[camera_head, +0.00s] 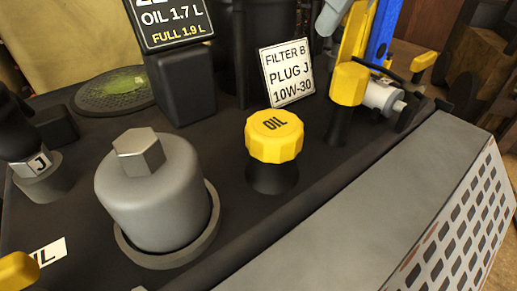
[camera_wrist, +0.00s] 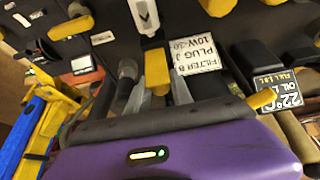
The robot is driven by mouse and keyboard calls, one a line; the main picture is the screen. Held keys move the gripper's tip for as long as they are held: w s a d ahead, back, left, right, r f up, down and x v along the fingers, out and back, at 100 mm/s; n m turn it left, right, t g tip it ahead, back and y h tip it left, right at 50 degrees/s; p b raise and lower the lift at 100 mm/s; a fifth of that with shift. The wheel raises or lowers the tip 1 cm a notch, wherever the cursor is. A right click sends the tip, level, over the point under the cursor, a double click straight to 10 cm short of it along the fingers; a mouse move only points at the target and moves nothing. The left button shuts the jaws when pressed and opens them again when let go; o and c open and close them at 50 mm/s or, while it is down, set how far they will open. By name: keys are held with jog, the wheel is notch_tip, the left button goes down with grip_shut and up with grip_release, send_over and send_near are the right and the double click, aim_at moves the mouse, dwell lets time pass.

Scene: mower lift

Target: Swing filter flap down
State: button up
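I cannot tell for certain which part is the filter flap. My gripper (camera_wrist: 158,92) shows in the wrist view with its grey fingers apart, above its purple body. A yellow block (camera_wrist: 157,68) shows beyond and between the fingers; contact cannot be made out. In the head view a yellow block (camera_head: 350,84) stands on a dark post, right of the white "FILTER B, PLUG J, 10W-30" sign (camera_head: 286,73). That sign is upside down in the wrist view (camera_wrist: 196,55). A white-grey cylinder (camera_head: 383,97) lies beside the post.
A yellow oil cap (camera_head: 274,135) and a grey canister with a hex top (camera_head: 155,195) stand on the dark deck. A perforated grey housing (camera_head: 350,190) runs along the right. Black sign box (camera_head: 180,80) stands behind. A blue and yellow frame (camera_wrist: 30,125) is left in the wrist view.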

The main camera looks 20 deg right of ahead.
aim_at(396, 89)
dwell(0.3)
